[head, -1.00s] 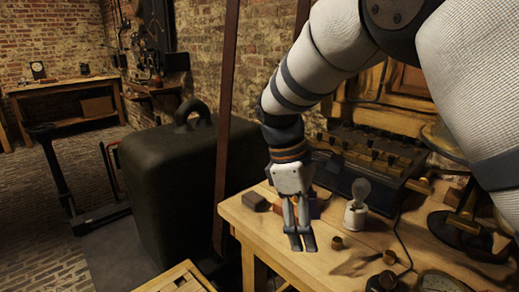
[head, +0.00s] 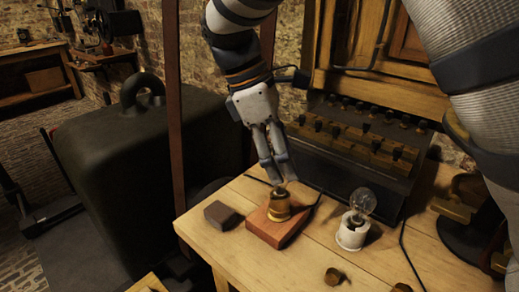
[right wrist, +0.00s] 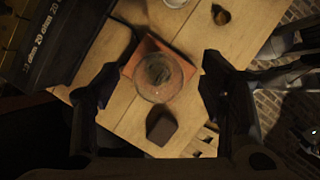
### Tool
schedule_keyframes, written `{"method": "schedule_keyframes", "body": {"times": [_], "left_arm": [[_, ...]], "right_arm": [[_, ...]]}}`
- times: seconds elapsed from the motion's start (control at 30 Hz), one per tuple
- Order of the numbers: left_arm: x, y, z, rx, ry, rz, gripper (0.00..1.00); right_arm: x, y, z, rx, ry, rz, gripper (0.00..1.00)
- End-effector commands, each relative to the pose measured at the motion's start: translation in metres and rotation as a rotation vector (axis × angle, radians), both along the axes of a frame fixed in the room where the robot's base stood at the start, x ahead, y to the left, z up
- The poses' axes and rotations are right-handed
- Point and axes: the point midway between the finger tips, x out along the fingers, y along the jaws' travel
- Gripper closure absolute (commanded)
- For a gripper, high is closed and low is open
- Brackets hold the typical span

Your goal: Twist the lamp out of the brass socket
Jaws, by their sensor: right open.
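A brass socket (head: 279,205) stands upright on a reddish wooden block (head: 273,230) on the bench. In the right wrist view a clear round lamp (right wrist: 158,77) sits over that block (right wrist: 131,68), seen from above; in the head view its glass is hard to make out behind my fingers. My right gripper (head: 278,179) points down just above the socket. In the right wrist view its open fingers (right wrist: 150,90) lie on either side of the lamp, with visible gaps. My left gripper is in neither view.
A white socket (head: 351,234) with another clear bulb (head: 363,202) stands right of the block. A small dark block (head: 222,214) lies to its left. A brass cap (head: 333,276) lies near the front. A dark terminal rack (head: 350,150) stands behind.

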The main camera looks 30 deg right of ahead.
Motion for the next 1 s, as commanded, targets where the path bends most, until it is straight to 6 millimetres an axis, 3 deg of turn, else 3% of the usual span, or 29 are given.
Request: {"method": "schedule_keyframes", "body": {"times": [0.2, 0.53, 0.8, 1.0], "left_arm": [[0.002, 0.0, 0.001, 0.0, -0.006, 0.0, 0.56], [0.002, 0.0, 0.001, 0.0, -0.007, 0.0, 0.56], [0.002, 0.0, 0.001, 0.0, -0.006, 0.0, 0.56], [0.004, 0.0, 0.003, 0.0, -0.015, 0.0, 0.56]], "right_arm": [[-0.007, -0.01, -0.03, 0.0, 0.0, 0.0, 0.35], [-0.008, -0.012, -0.036, 0.0, -0.001, 0.0, 0.35], [-0.008, -0.012, -0.036, 0.0, -0.001, 0.0, 0.91], [-0.008, -0.012, -0.035, 0.0, -0.002, 0.019, 0.91]]}}
